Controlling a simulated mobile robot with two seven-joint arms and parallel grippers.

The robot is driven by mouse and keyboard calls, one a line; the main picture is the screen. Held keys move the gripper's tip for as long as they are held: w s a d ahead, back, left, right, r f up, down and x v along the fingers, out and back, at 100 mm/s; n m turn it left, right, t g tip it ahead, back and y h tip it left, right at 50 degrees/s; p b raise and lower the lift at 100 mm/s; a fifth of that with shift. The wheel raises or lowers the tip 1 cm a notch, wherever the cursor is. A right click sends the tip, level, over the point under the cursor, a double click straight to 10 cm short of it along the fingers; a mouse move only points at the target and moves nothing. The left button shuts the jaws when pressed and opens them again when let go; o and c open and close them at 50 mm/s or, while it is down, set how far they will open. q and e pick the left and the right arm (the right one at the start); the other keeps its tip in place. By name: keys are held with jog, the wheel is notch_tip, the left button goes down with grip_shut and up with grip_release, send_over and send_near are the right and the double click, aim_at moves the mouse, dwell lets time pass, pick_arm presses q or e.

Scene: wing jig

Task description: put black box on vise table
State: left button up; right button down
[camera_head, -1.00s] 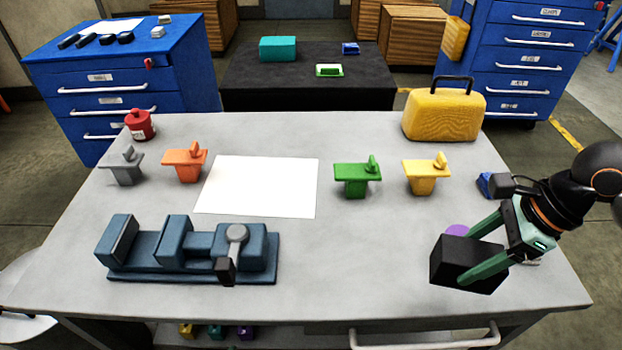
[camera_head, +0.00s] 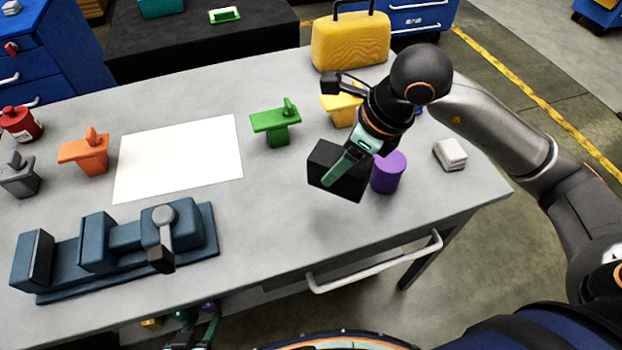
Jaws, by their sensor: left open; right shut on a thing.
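The black box (camera_head: 348,188) is between the fingers of my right gripper (camera_head: 336,170), which is shut on it. The box is tilted in the view and appears over the right part of the grey vise table (camera_head: 285,215); I cannot tell the height of any gap under it. The blue vise (camera_head: 125,235) stands at the table's front left, with its handle towards me. My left gripper (camera_head: 203,322) shows only partly at the bottom edge, open and empty, below the table's front edge.
A purple cylinder (camera_head: 389,173) stands right beside the box. Green (camera_head: 273,125), yellow (camera_head: 342,110) and orange (camera_head: 85,155) parts stand behind and left. A white sheet (camera_head: 180,155) lies mid-table. A yellow case (camera_head: 350,42) stands at the back. Clear surface lies between vise and box.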

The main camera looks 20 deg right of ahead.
aim_at(315, 176)
jog(key=a+f, duration=0.1)
jog(key=w+a+f, duration=0.1)
jog(key=f, duration=0.1)
jog(key=w+a+f, duration=0.1)
jog(key=f, duration=0.1)
jog(key=shift+a+f, duration=0.1)
jog(key=shift+a, duration=0.25)
jog(key=shift+w+a+f, duration=0.1)
jog(key=shift+a+f, duration=0.05)
jog(key=shift+f, duration=1.6)
jog(key=shift+f, duration=0.1)
jog(key=shift+c, duration=0.2)
grip_release()
jog(key=p+v, duration=0.1)
jog(key=v, duration=1.1)
